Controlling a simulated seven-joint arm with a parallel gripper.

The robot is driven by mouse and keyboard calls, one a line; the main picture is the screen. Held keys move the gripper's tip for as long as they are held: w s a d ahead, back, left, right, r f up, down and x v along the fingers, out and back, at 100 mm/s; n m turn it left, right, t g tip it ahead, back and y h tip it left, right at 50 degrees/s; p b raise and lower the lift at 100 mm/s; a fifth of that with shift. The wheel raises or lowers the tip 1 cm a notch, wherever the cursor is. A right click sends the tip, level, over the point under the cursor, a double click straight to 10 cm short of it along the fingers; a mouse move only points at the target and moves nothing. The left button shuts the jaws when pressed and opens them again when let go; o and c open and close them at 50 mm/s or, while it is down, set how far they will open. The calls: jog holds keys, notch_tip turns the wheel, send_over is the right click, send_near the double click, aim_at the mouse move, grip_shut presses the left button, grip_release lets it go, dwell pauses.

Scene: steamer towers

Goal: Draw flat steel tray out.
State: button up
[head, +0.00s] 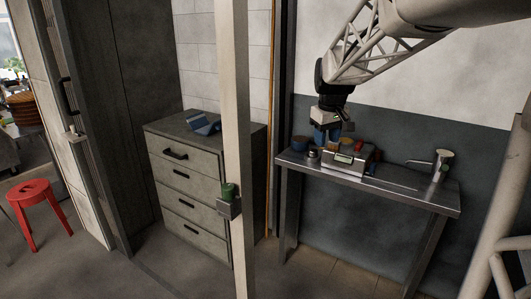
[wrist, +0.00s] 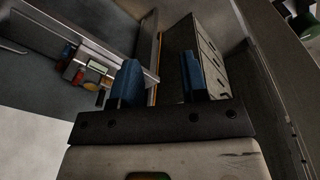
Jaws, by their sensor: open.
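I cannot make out a separate flat steel tray in either view. My gripper (head: 327,136) hangs over the back left part of a steel bench (head: 420,197), by the wall. Its two blue fingers are apart with nothing between them in the wrist view (wrist: 160,84). From the head view I cannot tell how high it is above the bench. A stack of round brown steamers (head: 22,108) stands at the far left edge, well away from my gripper.
A grey box device (head: 345,161) and a pale cylinder (head: 441,165) stand on the bench. A grey drawer cabinet (head: 187,183) stands left, with a blue item (head: 203,123) on top. A pale post (head: 236,100) rises in front. A red stool (head: 35,197) stands far left.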

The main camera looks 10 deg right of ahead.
jog(key=w+d+f+n, duration=0.1)
jog(key=w+d+f, duration=0.1)
jog(key=w+d, duration=0.75)
jog(key=n+g, duration=0.2)
jog(key=n, duration=0.1)
send_over(374, 163)
jog(key=f, duration=1.4)
jog(key=a+f, duration=0.1)
jog(key=f, duration=0.6)
jog(key=shift+d+f, duration=0.2)
jog(key=shift+d, duration=0.2)
jog(key=shift+f, duration=0.1)
jog(key=shift+f, duration=3.85)
grip_shut()
